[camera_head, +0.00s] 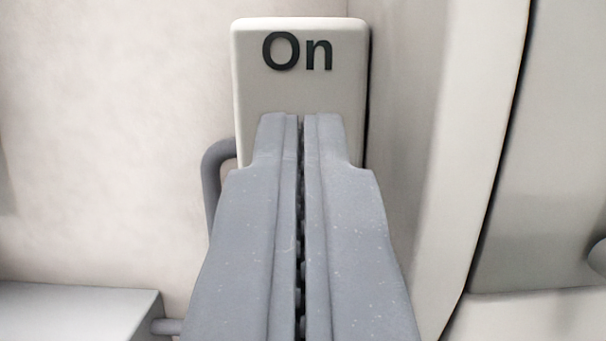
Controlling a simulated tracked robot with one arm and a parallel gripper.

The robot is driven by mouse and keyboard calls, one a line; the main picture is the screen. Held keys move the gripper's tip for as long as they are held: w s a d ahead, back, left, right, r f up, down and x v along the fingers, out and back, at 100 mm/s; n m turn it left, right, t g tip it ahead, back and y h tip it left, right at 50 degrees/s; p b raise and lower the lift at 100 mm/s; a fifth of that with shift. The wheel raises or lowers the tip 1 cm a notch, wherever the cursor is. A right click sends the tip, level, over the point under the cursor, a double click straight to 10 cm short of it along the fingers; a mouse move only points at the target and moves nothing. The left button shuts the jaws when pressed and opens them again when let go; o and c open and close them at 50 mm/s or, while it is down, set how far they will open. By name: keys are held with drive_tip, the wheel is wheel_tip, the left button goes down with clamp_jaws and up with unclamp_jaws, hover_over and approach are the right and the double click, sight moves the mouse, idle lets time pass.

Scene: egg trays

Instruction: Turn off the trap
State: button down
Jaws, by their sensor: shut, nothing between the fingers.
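A pale box or panel (262,88) with the dark word "On" on its upper part stands in the upper middle of the view. I take it to be part of the trap, but cannot tell for sure. My gripper (301,120) is shut and empty, its two grey fingers side by side. The fingertips overlap the panel's lower part, below the word. I cannot tell whether they touch it. The fingers hide the panel's lower part and whatever is there.
A grey bent pipe (212,170) runs down at the panel's left. A light box (75,310) sits at the lower left. A large pale curved body (470,140) stands close on the right. A plain wall (100,130) fills the left.

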drive_tip(key=shift+s+r, duration=0.1)
drive_tip(key=shift+r, duration=0.05)
drive_tip(key=shift+r, duration=0.3)
drive_tip(key=b+v, duration=0.2)
drive_tip(key=v, duration=0.7)
drive_tip(key=shift+s, duration=0.25)
idle(0.3)
drive_tip(key=shift+f, duration=0.15)
